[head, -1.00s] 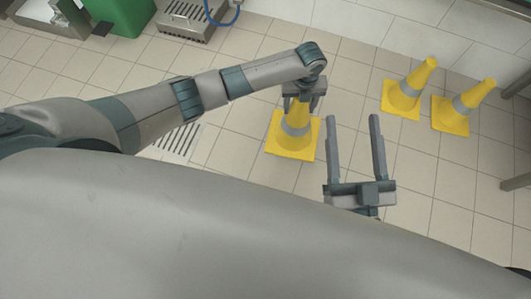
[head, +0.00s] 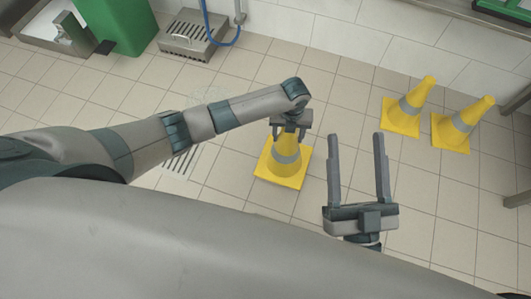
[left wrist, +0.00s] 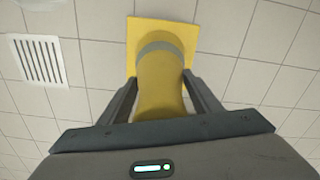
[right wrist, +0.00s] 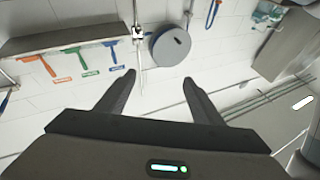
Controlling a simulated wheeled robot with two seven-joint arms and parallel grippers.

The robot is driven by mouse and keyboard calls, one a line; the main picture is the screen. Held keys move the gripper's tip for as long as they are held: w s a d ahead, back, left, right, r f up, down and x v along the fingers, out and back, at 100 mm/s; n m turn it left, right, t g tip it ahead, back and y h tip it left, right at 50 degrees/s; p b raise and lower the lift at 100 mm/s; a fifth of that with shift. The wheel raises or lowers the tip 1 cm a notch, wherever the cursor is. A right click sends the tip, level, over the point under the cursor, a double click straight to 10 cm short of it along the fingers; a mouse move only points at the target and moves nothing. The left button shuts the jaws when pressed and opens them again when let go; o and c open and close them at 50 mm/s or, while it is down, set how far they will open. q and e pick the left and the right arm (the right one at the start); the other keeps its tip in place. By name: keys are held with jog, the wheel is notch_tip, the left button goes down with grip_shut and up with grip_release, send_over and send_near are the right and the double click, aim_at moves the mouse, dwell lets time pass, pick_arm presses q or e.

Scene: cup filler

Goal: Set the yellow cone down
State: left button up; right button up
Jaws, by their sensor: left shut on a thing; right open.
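The yellow cone (head: 284,163) with a grey band and a square yellow base is upright under my left gripper (head: 289,132) in the head view. My left gripper is shut on the upper part of this cone. In the left wrist view the cone (left wrist: 160,75) sits between the two fingers (left wrist: 160,98), its base against the tiled floor. I cannot tell whether the base touches the floor. My right gripper (head: 360,170) is open and empty, to the right of the cone; its spread fingers also show in the right wrist view (right wrist: 158,92).
Two more yellow cones (head: 406,108) (head: 465,122) stand on the floor at the right near the wall. A green bin (head: 118,25), a grated metal box (head: 193,36) and a sink (head: 50,28) are at the back left. A floor drain (head: 181,160) lies left of the held cone. Tiles between are clear.

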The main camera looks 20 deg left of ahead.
pick_arm(q)
jog(key=s+a+f+b, duration=0.1)
jog(key=s+a+f, duration=0.3)
jog(key=a, duration=0.2)
jog(key=shift+a+f, duration=0.3)
jog(key=shift+a, duration=0.05)
pick_arm(e)
jog(key=r, duration=0.1)
jog(key=s+r+t, duration=0.1)
jog(key=r+t, duration=0.1)
jog(key=shift+s+d+r, duration=0.2)
jog(key=shift+s+d, duration=0.1)
jog(key=shift+s, duration=0.05)
pick_arm(q)
jog(key=shift+f, duration=0.15)
notch_tip(320, 180, down, 4)
jog(key=shift+r+b, duration=0.15)
jog(key=shift+b, duration=0.7)
pick_arm(e)
jog(key=r+t, duration=0.1)
jog(key=d+r+t, duration=0.1)
jog(key=d+r, duration=0.1)
jog(key=shift+w+r+t+y, duration=0.2)
jog(key=shift+w+t+y, duration=0.05)
jog(key=shift+t+y, duration=0.15)
pick_arm(q)
jog(key=o, duration=1.9)
